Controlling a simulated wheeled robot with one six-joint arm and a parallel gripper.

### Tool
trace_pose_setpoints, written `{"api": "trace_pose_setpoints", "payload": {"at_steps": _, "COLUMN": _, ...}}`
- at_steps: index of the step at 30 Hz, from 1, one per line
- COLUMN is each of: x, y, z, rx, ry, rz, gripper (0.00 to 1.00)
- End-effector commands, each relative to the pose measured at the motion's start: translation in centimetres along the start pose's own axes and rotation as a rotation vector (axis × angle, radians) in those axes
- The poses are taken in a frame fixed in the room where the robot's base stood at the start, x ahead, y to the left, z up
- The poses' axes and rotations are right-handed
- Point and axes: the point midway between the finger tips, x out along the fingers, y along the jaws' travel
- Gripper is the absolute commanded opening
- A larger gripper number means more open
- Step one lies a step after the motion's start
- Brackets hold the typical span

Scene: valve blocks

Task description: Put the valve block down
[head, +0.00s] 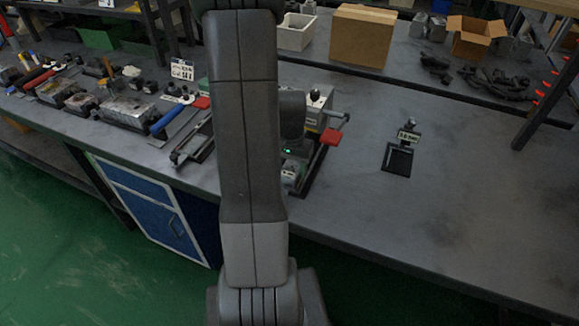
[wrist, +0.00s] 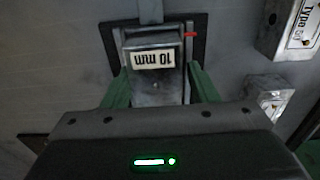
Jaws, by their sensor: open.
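In the wrist view, a grey metal block with an upside-down "10 mm" label (wrist: 153,60) stands on a black base plate (wrist: 108,38). I cannot tell for sure whether it is the valve block. My gripper (wrist: 160,74) is open, with one green finger on each side of this block; contact is unclear. Two pale blocks lie at the right of the wrist view, one marked "Type" (wrist: 292,28) and a smaller labelled one (wrist: 268,97). In the head view my arm hides the gripper's fingers and most of the spot there.
In the head view a pale block (head: 318,100) and a red-ended handle (head: 331,137) show just right of my arm. A small black stand with a label (head: 398,160) is farther right. Tools crowd the left; the bench (head: 450,215) is clear at front right. A cardboard box (head: 360,36) stands behind.

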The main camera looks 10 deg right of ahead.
Motion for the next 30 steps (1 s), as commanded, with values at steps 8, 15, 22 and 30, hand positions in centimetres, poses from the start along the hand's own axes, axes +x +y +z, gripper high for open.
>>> {"api": "trace_pose_setpoints", "payload": {"at_steps": 8, "x": -1.1, "y": 0.4, "z": 0.5, "rx": 0.006, "ry": -0.017, "rz": 0.007, "gripper": 0.67}}
{"api": "trace_pose_setpoints", "payload": {"at_steps": 15, "x": -6.4, "y": 0.2, "z": 0.3, "rx": 0.004, "ry": -0.008, "rz": 0.003, "gripper": 0.67}}
{"api": "trace_pose_setpoints", "payload": {"at_steps": 22, "x": -10.7, "y": 0.1, "z": 0.2, "rx": 0.003, "ry": -0.007, "rz": 0.003, "gripper": 0.67}}
{"api": "trace_pose_setpoints", "payload": {"at_steps": 30, "x": -12.4, "y": 0.1, "z": 0.2, "rx": 0.003, "ry": -0.01, "rz": 0.004, "gripper": 0.67}}
